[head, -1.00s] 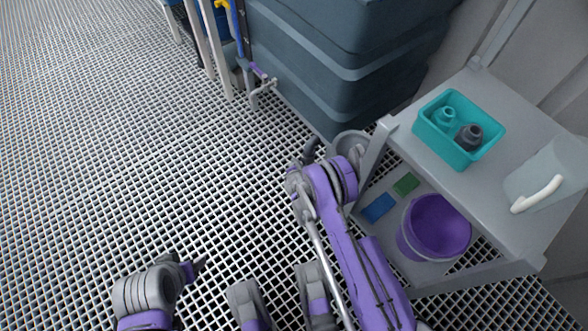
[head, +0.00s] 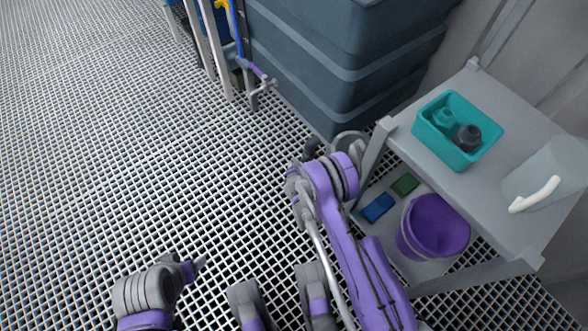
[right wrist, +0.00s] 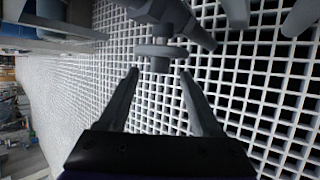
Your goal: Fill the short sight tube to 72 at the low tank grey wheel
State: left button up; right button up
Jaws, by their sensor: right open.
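The tank (head: 335,75) is a large, ribbed, dark blue-grey vessel at the top middle of the head view. I cannot make out the sight tube's level.
A grey shelf (head: 405,140) at the right holds a teal tray (head: 440,150) with fittings and a pale jug (head: 548,178). Below are a purple bucket (head: 433,226) and blue (head: 377,207) and green (head: 405,184) blocks. White posts and pipes stand top left.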

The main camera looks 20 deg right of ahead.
jog(key=p+v, duration=0.1)
jog(key=v, duration=0.6)
jog(key=shift+s+r+p, duration=0.3)
